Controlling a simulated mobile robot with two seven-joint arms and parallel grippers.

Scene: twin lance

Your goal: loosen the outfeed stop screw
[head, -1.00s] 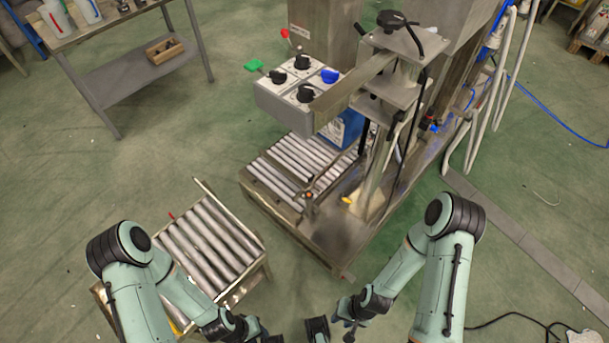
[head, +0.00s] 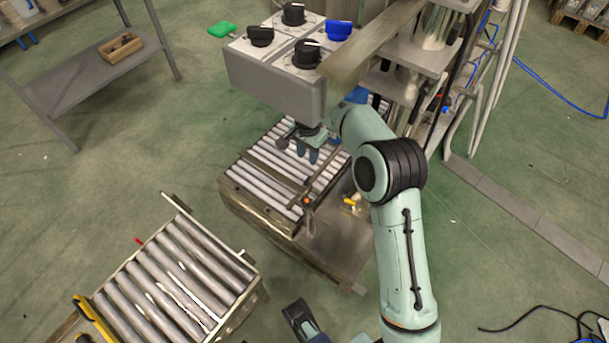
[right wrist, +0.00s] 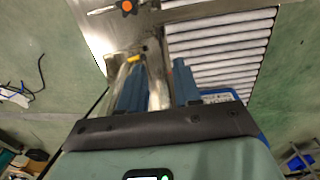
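A small orange knob (head: 307,201), likely the outfeed stop screw, sits on a dark bracket at the roller bed's near edge. In the right wrist view the orange star-shaped knob (right wrist: 127,6) is at the top edge, beyond the fingers. My right gripper (head: 301,150) is above the machine's rollers, under the control box, apart from the knob. In the right wrist view its blue fingers (right wrist: 158,80) are spread, with a metal post seen between or behind them. My left gripper (head: 300,314) is partly visible at the bottom edge; its finger gap is unclear.
The control box (head: 283,75) with black and blue knobs overhangs the machine's rollers (head: 262,182). A yellow-tipped part (head: 350,202) lies right of the knob. A separate roller conveyor (head: 175,275) stands lower left. Open green floor lies between them. A shelf (head: 90,75) is upper left.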

